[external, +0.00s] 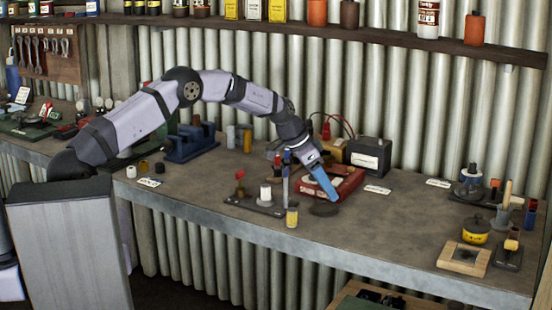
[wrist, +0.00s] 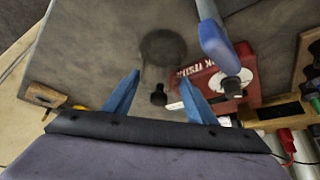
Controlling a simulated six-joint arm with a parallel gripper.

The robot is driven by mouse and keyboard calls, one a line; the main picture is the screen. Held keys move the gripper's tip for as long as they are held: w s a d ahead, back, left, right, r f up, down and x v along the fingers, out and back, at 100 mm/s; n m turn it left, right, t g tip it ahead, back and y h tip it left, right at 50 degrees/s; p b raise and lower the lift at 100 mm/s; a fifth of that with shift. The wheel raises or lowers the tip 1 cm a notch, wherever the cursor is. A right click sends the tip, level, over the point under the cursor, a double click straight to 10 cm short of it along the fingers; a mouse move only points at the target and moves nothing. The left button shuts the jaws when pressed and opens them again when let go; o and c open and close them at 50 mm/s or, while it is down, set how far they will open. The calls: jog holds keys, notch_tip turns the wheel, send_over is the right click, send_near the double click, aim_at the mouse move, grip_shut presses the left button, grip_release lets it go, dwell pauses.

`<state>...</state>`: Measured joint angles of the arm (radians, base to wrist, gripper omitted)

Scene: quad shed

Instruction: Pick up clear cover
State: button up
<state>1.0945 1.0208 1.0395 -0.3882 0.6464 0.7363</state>
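The clear cover is hard to make out. A dark round patch (external: 324,209) on the bench below my gripper seems to be its base or what lies under it. In the wrist view a faint see-through grey round shape (wrist: 163,47) lies ahead of my fingers, and a small black knob (wrist: 158,95), apparently the cover's, is between them. My gripper (external: 324,190) points down over this spot. Its two blue fingers are apart in the wrist view (wrist: 159,76), with a gap on both sides of the knob. I see no contact.
A red case (external: 344,181) with white lettering is close beside my fingers. A blue-topped upright post (external: 286,180) and a dark stand with a white spool (external: 266,197) are to the left. A black box (external: 368,155) is behind.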

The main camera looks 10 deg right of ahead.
notch_tip(320, 180, up, 10)
jog(key=b, duration=0.3)
dwell(0.6)
